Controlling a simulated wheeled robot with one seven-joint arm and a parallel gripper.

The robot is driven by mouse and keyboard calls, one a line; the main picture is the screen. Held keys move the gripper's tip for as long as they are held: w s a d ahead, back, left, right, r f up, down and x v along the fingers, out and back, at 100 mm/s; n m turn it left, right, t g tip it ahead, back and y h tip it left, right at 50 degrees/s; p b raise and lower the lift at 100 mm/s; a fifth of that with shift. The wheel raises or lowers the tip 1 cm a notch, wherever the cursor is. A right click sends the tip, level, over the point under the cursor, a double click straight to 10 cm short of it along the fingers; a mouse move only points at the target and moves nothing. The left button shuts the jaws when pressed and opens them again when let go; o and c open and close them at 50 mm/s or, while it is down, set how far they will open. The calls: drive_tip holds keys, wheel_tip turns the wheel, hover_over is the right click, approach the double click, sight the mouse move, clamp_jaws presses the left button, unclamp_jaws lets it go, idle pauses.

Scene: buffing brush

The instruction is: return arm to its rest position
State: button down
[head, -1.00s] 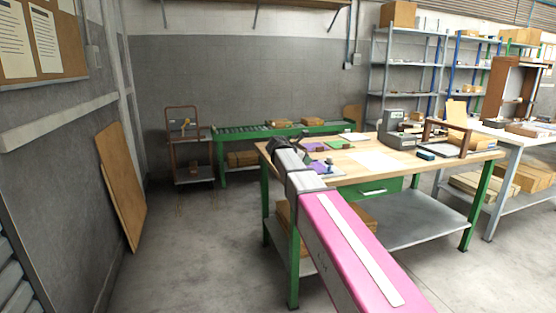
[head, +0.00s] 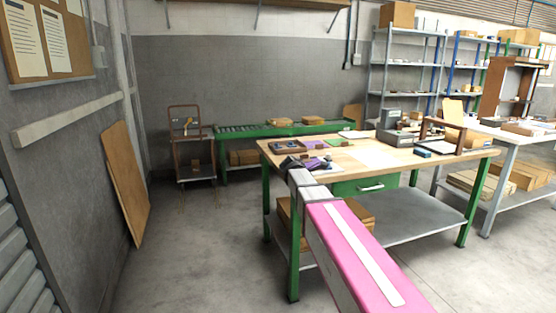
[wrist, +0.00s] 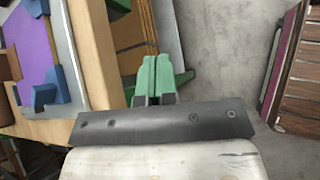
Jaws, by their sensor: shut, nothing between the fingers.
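My arm, pink and white, reaches from the bottom of the head view toward the near left corner of the workbench (head: 345,158). Its dark end, my gripper (head: 291,164), shows over or in front of that corner; the fingers are hard to make out there. In the wrist view the two green fingers of my gripper (wrist: 154,78) are together and empty. They show against the bench edge, with brown boxes (wrist: 130,35) lower down behind them. A purple mat (wrist: 30,50) with blue blocks lies on the bench top at the left.
A brown tray (head: 289,147) and grey boxes (head: 398,115) stand on the bench. Behind are a green roller conveyor (head: 240,132) and a cart (head: 190,150). A wooden board (head: 125,185) leans on the left wall. The floor (head: 200,245) left of the bench is clear.

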drive_tip(key=s+d+f+m+g+y, duration=0.3)
drive_tip(key=s+f+m+y, duration=0.5)
drive_tip(key=s+f+m, duration=1.1)
drive_tip(key=s+f+g, duration=0.1)
drive_tip(key=s+f, duration=0.2)
drive_tip(key=s, duration=0.4)
drive_tip(key=shift+d+f+g, duration=0.2)
drive_tip(key=shift+f+g, duration=0.1)
drive_tip(key=shift+f, duration=0.05)
